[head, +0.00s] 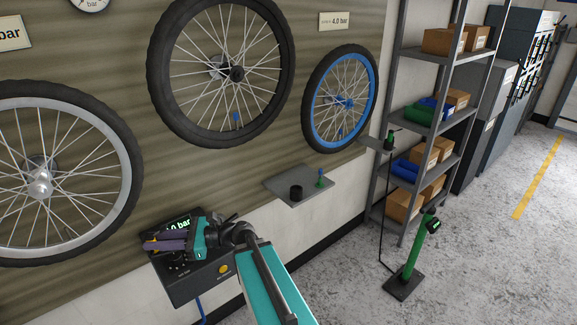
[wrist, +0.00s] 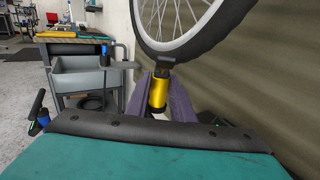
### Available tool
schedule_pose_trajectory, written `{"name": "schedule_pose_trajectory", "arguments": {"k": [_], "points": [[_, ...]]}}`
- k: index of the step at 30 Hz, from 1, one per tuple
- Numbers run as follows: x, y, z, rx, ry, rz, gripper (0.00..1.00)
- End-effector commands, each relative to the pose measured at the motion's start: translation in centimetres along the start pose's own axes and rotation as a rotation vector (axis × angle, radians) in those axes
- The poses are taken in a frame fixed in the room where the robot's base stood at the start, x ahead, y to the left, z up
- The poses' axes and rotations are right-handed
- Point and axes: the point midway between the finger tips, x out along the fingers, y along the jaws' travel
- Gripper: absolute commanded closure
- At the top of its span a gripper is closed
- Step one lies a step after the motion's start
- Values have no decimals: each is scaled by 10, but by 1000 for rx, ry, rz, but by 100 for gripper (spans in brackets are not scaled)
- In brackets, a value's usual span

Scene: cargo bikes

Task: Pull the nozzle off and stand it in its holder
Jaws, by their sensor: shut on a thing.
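My gripper (head: 163,241) is over the dark gauge box at lower left in the head view. In the wrist view its purple fingers (wrist: 158,95) are shut on a yellow cylinder with a black top, which looks like the nozzle (wrist: 158,94). The nozzle's top appears right under the tyre edge in the wrist view; I cannot tell whether it touches anything there. I cannot make the nozzle out in the head view. A black open cup (head: 296,192), possibly the holder, stands on a small grey wall shelf (head: 279,186), right of my gripper, and looks empty.
A small green and blue piece (head: 320,181) stands on the shelf beside the cup. The dark box (head: 190,285) has a lit display and a yellow button (head: 224,269). Wheels hang on the wall, including a silver-rimmed one (head: 122,130). A green pump (head: 413,250) stands on the floor.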

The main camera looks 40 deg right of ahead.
Motion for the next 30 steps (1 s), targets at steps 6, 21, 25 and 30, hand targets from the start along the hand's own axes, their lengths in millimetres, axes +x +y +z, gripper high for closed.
{"name": "schedule_pose_trajectory", "arguments": {"k": [6,21,25,30], "points": [[3,2,0,0,-1,5,99],[-17,-28,1,-1,0,-44,99],[-42,-59,2,-1,2,-98,99],[-88,-107,4,-1,4,-188,99]]}}
